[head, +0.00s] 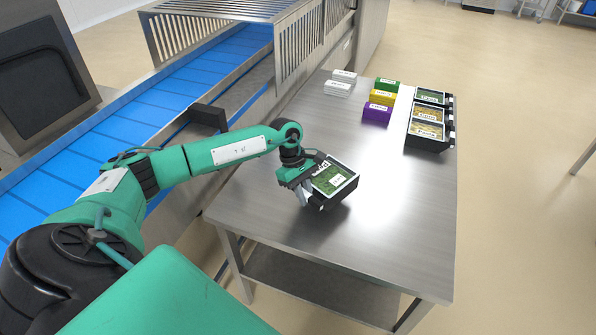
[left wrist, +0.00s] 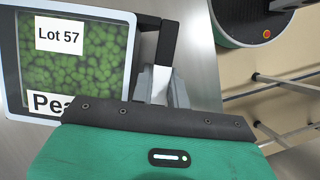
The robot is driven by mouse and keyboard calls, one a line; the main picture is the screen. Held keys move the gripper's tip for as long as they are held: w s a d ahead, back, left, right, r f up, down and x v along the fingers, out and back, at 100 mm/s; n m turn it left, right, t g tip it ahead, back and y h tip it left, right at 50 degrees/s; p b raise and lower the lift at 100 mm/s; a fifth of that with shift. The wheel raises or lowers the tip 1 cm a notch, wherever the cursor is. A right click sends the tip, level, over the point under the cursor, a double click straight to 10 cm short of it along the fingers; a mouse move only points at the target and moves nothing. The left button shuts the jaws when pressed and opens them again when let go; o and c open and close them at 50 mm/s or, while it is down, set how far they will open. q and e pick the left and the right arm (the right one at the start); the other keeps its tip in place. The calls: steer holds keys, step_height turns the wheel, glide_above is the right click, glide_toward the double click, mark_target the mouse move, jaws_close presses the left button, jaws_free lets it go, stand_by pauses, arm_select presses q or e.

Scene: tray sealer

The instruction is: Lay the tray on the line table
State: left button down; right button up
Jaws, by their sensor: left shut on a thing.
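The tray (head: 334,180) is black with a clear lid over green contents. In the left wrist view the tray (left wrist: 75,55) shows labels reading "Lot 57" and, partly hidden, "Pea". My left gripper (head: 303,192) is shut on the tray's near left edge, and it shows in the left wrist view (left wrist: 160,85). The tray is over the front part of the steel line table (head: 390,225). I cannot tell whether its underside touches the tabletop. My right gripper is not in view.
A blue conveyor (head: 130,110) runs along the left.

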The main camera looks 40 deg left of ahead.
arm_select(q)
steer(key=w+a+r+n, duration=0.1)
steer(key=w+a+r+n+t, duration=0.1)
steer(key=a+n, duration=0.1)
steer(key=w+a+r+n+t, duration=0.1)
steer(key=w+a, duration=0.1)
steer(key=shift+a+n, duration=0.15)
steer(key=shift+n, duration=0.25)
steer(key=shift+f, duration=0.15)
step_height(320, 180, down, 2)
steer(key=shift+b, duration=0.7)
step_height(320, 180, down, 3)
steer(key=shift+r+b, duration=0.2)
steer(key=shift+b, duration=0.35)
steer(key=shift+f+b, duration=0.55)
steer(key=shift+f, duration=0.15)
steer(key=shift+f+b, duration=0.4)
steer(key=shift+f, duration=0.15)
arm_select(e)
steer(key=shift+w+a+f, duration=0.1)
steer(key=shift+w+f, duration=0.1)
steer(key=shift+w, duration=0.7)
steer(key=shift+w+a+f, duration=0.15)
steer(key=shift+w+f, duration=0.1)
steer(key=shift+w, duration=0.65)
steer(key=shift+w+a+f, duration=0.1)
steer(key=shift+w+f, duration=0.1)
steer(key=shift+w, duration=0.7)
